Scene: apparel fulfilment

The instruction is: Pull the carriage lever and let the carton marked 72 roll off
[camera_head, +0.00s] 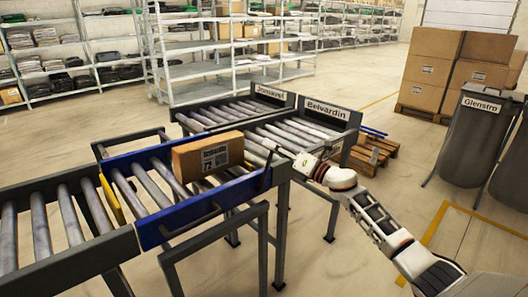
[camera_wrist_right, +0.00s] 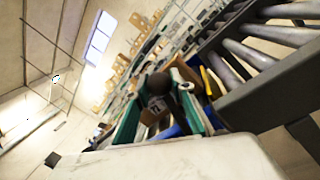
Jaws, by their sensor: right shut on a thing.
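The carton marked 72 (camera_head: 207,157) lies on the rollers of the blue-sided carriage (camera_head: 160,230). The dark carriage lever (camera_head: 267,171) stands at the carriage's right end. Its dark knob (camera_wrist_right: 158,84) shows between the green-edged fingers in the wrist view. My right gripper (camera_head: 279,154) is shut on the lever, with the arm reaching in from the lower right. The fingertips are small and partly hidden in the head view. My left gripper is out of view.
Two roller lanes, signed Jonsavel (camera_head: 270,93) and Belvardin (camera_head: 326,110), lie beyond the carriage. A feed conveyor (camera_head: 50,225) is at left.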

